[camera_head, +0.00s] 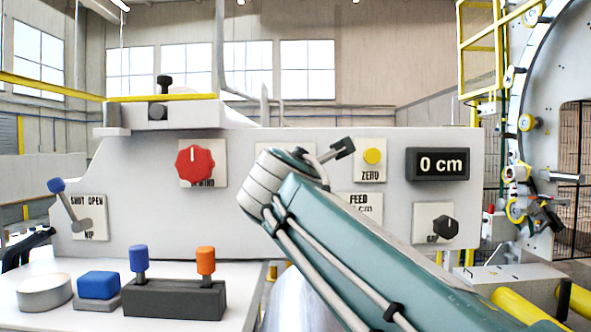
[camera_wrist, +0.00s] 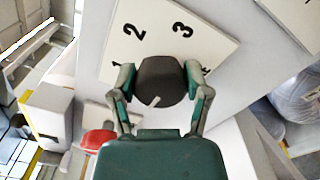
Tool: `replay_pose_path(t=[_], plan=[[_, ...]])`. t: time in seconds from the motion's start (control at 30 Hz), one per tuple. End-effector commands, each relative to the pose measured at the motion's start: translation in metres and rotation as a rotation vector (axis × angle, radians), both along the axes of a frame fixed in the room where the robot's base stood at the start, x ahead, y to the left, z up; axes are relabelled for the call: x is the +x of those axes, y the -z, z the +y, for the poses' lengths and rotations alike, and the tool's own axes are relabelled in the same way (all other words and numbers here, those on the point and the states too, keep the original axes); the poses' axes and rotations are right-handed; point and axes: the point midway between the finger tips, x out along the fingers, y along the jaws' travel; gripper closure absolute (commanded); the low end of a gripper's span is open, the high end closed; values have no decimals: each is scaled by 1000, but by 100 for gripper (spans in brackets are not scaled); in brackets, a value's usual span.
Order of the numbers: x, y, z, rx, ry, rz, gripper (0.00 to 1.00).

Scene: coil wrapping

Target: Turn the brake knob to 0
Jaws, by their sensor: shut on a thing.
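In the wrist view, the brake knob (camera_wrist: 150,72) is a dark round knob with a short white pointer line, on a white dial plate (camera_wrist: 207,48). The figures 2 and 3 show on the plate; other marks are partly covered. The pointer line faces the palm side of my gripper, away from the 2 and 3. My gripper (camera_wrist: 160,80) is shut on the knob, with one green finger touching each side. In the head view, my arm hides the knob and most of my gripper in front of the white panel (camera_head: 240,235).
Around the arm are a red knob (camera_head: 195,163), a yellow ZERO button (camera_head: 372,156), a display (camera_head: 437,164) reading 0 cm, a black knob (camera_head: 445,229) and a blue-tipped NIP lever (camera_head: 70,205). Below left stands a control box (camera_head: 174,299) with blue and orange sticks.

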Motion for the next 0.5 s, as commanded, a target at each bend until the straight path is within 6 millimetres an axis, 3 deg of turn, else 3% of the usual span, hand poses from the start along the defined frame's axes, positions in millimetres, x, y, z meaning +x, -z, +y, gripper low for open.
replay_pose_path(t=[0.33, 0.37, 0.4, 0.5], plan=[[-1, -2, -1, -2, 5, -3, 86], [-2, -2, -1, -2, 5, -3, 25], [-2, -2, -1, -2, 4, -2, 7], [-1, -1, 1, -3, 3, -1, 4]])
